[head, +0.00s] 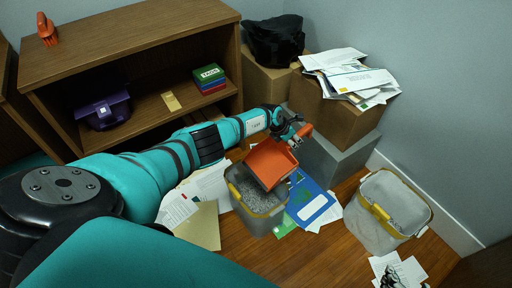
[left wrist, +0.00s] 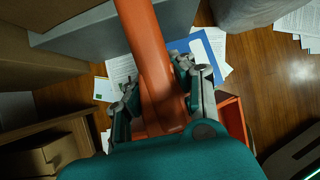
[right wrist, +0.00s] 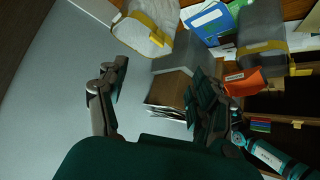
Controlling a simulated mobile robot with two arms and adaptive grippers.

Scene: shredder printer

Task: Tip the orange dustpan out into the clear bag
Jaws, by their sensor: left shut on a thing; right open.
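My left gripper (head: 292,132) is shut on the handle of the orange dustpan (head: 270,164); the left wrist view shows its fingers (left wrist: 160,82) on both sides of the long orange handle (left wrist: 150,50). The pan tilts down over a grey container with a yellow rim (head: 252,215), which holds grey shreds. I cannot tell whether anything lies in the pan. My right gripper (right wrist: 157,78) is open and empty.
Papers and a blue folder (head: 312,203) lie on the floor around the containers. Boxes (head: 345,118) with a paper pile (head: 350,75) and a black bag (head: 274,40) stand behind. A wooden shelf (head: 130,45) is at left. Some wooden floor shows between the containers.

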